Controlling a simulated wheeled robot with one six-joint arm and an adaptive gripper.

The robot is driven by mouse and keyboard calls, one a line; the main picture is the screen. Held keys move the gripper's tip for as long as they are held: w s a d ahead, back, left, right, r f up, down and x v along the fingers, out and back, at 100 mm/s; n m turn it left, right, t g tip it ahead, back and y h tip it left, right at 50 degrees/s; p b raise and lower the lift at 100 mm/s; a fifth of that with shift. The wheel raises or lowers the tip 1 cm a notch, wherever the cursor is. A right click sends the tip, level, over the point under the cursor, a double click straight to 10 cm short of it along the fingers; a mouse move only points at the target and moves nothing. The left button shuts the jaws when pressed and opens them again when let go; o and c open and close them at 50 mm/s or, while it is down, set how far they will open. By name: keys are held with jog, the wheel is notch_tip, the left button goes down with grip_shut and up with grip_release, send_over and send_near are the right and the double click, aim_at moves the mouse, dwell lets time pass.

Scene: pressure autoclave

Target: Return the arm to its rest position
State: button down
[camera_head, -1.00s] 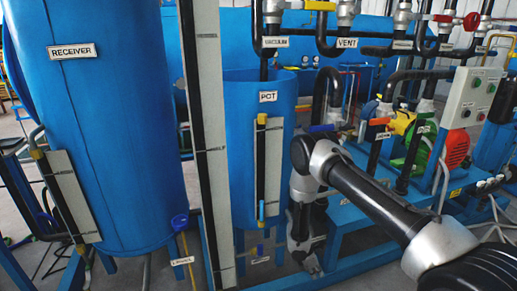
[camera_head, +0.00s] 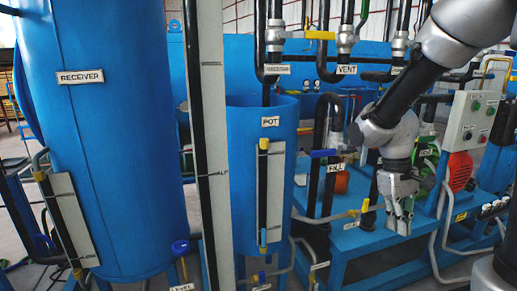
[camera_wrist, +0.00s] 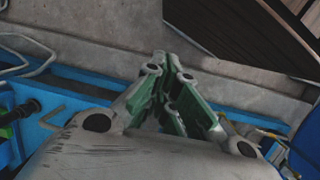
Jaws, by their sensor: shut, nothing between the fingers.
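My gripper (camera_head: 401,222) hangs fingers down at the right of the head view, in front of the blue pump bench. Its fingers are together and nothing is between them. My arm comes in from the upper right and bends down at the wrist. In the wrist view my gripper (camera_wrist: 177,75) shows green-lined fingers over the grey floor (camera_wrist: 90,48). The gripper appears apart from the pipes and valves around it.
The blue RECEIVER tank (camera_head: 110,150) and POT tank (camera_head: 238,190) stand to the left. The FILL pipe (camera_head: 318,150) with its blue-handled valve is left of my arm. A control box (camera_head: 472,120) and red motor (camera_head: 460,170) stand to the right.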

jog(key=s+d+r+m+t+y, duration=0.1)
jog(key=s+d+r+m+t, duration=0.1)
jog(key=s+r+t, duration=0.4)
jog(key=s+r+m, duration=0.1)
jog(key=s+r, duration=0.3)
jog(key=r, duration=0.3)
jog(key=shift+s+r+t+y, duration=0.25)
jog(key=shift+s+t+y, duration=0.05)
jog(key=shift+t+y, duration=0.1)
